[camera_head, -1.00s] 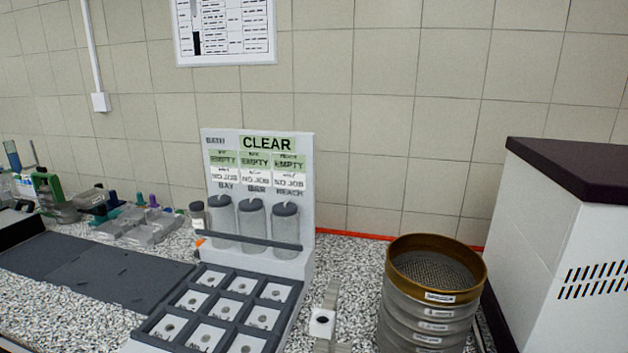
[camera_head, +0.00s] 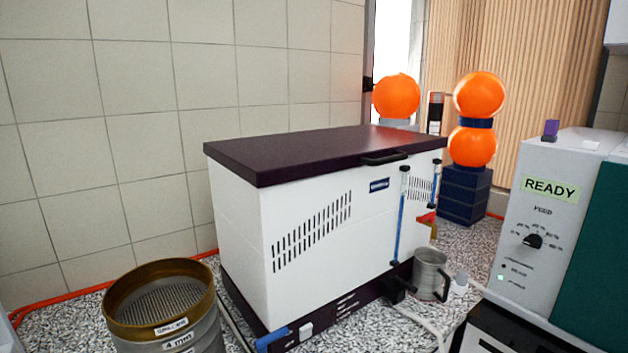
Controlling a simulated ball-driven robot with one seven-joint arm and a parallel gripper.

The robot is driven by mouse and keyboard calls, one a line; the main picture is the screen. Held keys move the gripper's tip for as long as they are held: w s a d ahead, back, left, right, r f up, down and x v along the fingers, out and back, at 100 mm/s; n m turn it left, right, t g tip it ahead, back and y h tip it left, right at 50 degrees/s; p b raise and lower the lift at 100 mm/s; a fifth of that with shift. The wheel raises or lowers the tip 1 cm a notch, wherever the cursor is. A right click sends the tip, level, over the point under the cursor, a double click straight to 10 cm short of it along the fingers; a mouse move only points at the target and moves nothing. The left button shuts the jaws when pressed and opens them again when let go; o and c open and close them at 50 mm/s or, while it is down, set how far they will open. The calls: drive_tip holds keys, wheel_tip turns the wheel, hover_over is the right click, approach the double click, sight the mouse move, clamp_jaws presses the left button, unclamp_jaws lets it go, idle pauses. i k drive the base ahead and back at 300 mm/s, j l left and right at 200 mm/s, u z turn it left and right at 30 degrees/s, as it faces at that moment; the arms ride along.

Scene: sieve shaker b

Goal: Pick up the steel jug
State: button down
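The steel jug (camera_head: 431,274) stands upright on the speckled worktop, in front of the right end of a white box-shaped machine. It is a grey metal cup shape with a dark handle on its right side. A dark fitting of the machine is close at its left; I cannot tell whether they touch. My gripper is not in view.
The white machine (camera_head: 310,215) with a dark lid fills the middle. A sieve stack (camera_head: 160,310) stands at left. A grey and green machine (camera_head: 550,220) marked READY stands right of the jug. Orange balls (camera_head: 473,120) are behind. Cables lie on the worktop.

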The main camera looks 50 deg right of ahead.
sight(428, 272)
drive_tip(key=z, duration=0.95)
